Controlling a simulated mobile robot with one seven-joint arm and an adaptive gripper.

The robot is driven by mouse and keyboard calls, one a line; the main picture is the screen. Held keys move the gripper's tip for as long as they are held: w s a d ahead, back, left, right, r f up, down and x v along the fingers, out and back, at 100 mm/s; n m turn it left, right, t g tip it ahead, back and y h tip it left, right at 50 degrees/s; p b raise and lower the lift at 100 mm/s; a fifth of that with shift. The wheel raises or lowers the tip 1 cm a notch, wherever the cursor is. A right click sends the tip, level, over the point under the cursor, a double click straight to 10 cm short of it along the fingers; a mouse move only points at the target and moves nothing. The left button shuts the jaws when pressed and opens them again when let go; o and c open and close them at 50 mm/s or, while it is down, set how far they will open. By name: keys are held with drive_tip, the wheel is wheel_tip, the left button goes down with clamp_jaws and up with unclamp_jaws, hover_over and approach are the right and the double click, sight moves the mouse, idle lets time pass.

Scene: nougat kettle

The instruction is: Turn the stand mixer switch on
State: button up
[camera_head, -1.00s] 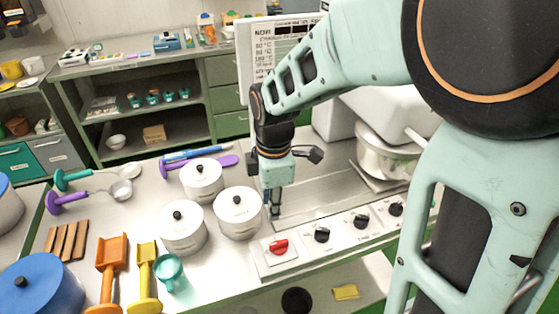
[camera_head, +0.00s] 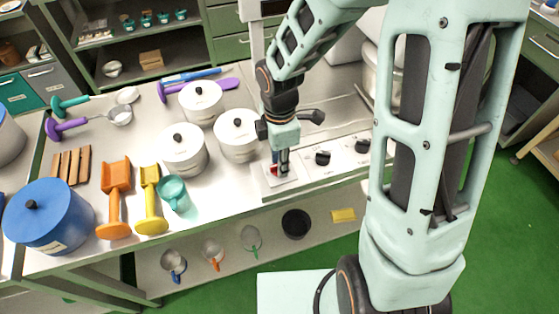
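A red switch knob (camera_head: 272,170) sits on a white plate (camera_head: 262,190) at the left end of the control strip along the counter's front. It is mostly covered by my gripper (camera_head: 281,172), which points down with its fingertips at the knob. I cannot tell whether the fingers touch the knob or how far apart they are. The white stand mixer (camera_head: 343,46) stands at the back right, largely hidden behind my arm, with its bowl (camera_head: 369,82) partly showing.
Black knobs (camera_head: 322,158) continue the strip to the right. White lidded pots (camera_head: 237,136) stand close left of my gripper. A teal mug (camera_head: 173,192), yellow scoop (camera_head: 151,200), orange scoop (camera_head: 116,200) and blue pot (camera_head: 50,217) lie further left. Bare counter lies behind the strip.

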clamp_jaws()
drive_tip(key=shift+f+m, duration=0.1)
drive_tip(key=shift+m, duration=0.2)
idle(0.3)
drive_tip(key=m+b, duration=0.2)
drive_tip(key=m, duration=0.4)
drive_tip(key=m+b, duration=0.2)
drive_tip(key=m, duration=0.3)
drive_tip(key=shift+m, duration=0.4)
drive_tip(key=m+b, duration=0.2)
drive_tip(key=m, duration=0.3)
drive_tip(key=shift+m, duration=0.4)
unclamp_jaws()
